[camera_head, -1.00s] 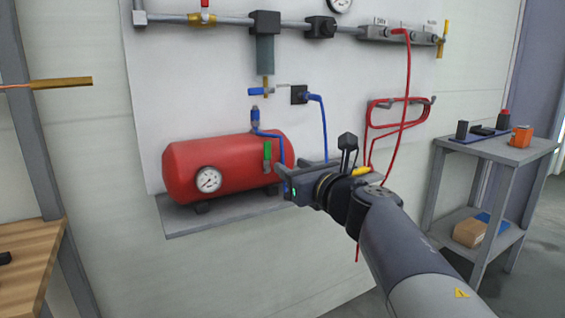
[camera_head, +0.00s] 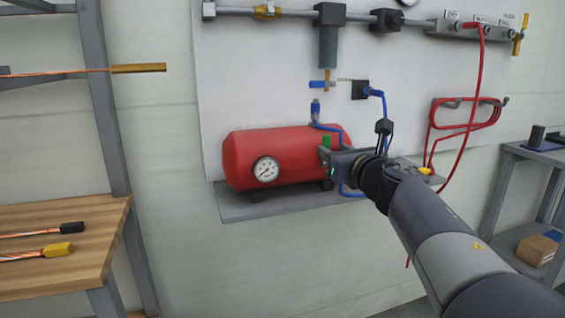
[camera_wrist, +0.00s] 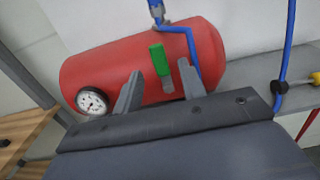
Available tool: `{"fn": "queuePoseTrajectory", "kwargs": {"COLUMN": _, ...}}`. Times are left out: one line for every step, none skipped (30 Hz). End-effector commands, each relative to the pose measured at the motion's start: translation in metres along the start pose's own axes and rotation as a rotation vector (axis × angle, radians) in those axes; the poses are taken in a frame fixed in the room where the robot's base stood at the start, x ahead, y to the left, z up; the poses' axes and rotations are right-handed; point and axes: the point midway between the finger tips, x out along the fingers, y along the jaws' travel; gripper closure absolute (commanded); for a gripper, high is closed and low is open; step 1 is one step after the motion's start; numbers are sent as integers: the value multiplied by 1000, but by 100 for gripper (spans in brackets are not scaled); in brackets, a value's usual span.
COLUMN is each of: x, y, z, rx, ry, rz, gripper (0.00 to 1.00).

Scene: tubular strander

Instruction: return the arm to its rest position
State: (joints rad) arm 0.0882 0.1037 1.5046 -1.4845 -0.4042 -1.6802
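My gripper (camera_head: 326,160) is in front of the right end of the red tank (camera_head: 265,157) on the wall shelf. In the wrist view my gripper (camera_wrist: 163,82) has its two fingers apart with nothing held between them. A green valve handle (camera_wrist: 160,60) on the tank shows between the fingertips. It also shows just above my gripper in the head view (camera_head: 326,141). I cannot tell how far the fingertips are from it. My arm reaches in from the lower right and hides part of the shelf.
A blue hose (camera_head: 385,108) hangs by the tank, and a red hose (camera_head: 478,80) hangs right of my arm. A wooden bench (camera_head: 85,230) with cable ends stands left. A grey side table (camera_head: 540,155) stands right. The shelf (camera_head: 240,210) juts out below the tank.

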Motion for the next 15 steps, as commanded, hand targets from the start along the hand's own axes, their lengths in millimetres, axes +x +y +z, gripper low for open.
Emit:
{"fn": "queuePoseTrajectory", "kwargs": {"x": 8, "y": 0, "z": -1, "rx": 0, "ry": 1, "rz": 1, "gripper": 61}}
{"fn": "queuePoseTrajectory", "kwargs": {"x": 12, "y": 0, "z": -1, "rx": 0, "ry": 1, "rz": 1, "gripper": 61}}
{"fn": "queuePoseTrajectory", "kwargs": {"x": 16, "y": 0, "z": -1, "rx": 0, "ry": 1, "rz": 1, "gripper": 61}}
{"fn": "queuePoseTrajectory", "kwargs": {"x": 19, "y": 0, "z": 0, "rx": 0, "ry": 0, "rz": 1, "gripper": 61}}
{"fn": "queuePoseTrajectory", "kwargs": {"x": 22, "y": 0, "z": 0, "rx": 0, "ry": 0, "rz": 1, "gripper": 61}}
{"fn": "queuePoseTrajectory", "kwargs": {"x": 24, "y": 0, "z": 0, "rx": 1, "ry": 0, "rz": 1, "gripper": 61}}
{"fn": "queuePoseTrajectory", "kwargs": {"x": 26, "y": 0, "z": 0, "rx": 1, "ry": 0, "rz": 1, "gripper": 61}}
{"fn": "queuePoseTrajectory", "kwargs": {"x": 28, "y": 0, "z": 0, "rx": 1, "ry": 0, "rz": 0, "gripper": 61}}
{"fn": "queuePoseTrajectory", "kwargs": {"x": 30, "y": 0, "z": 0, "rx": 1, "ry": -1, "rz": 0, "gripper": 61}}
{"fn": "queuePoseTrajectory", "kwargs": {"x": 31, "y": 0, "z": 0, "rx": 1, "ry": -1, "rz": 0, "gripper": 61}}
{"fn": "queuePoseTrajectory", "kwargs": {"x": 31, "y": 0, "z": 0, "rx": 1, "ry": -1, "rz": 0, "gripper": 61}}
{"fn": "queuePoseTrajectory", "kwargs": {"x": 32, "y": 0, "z": 0, "rx": 1, "ry": -1, "rz": 0, "gripper": 61}}
{"fn": "queuePoseTrajectory", "kwargs": {"x": 32, "y": 0, "z": 0, "rx": 1, "ry": 0, "rz": 0, "gripper": 61}}
{"fn": "queuePoseTrajectory", "kwargs": {"x": 32, "y": 0, "z": 0, "rx": 2, "ry": 0, "rz": 0, "gripper": 61}}
{"fn": "queuePoseTrajectory", "kwargs": {"x": 32, "y": 0, "z": 0, "rx": 4, "ry": -1, "rz": -1, "gripper": 61}}
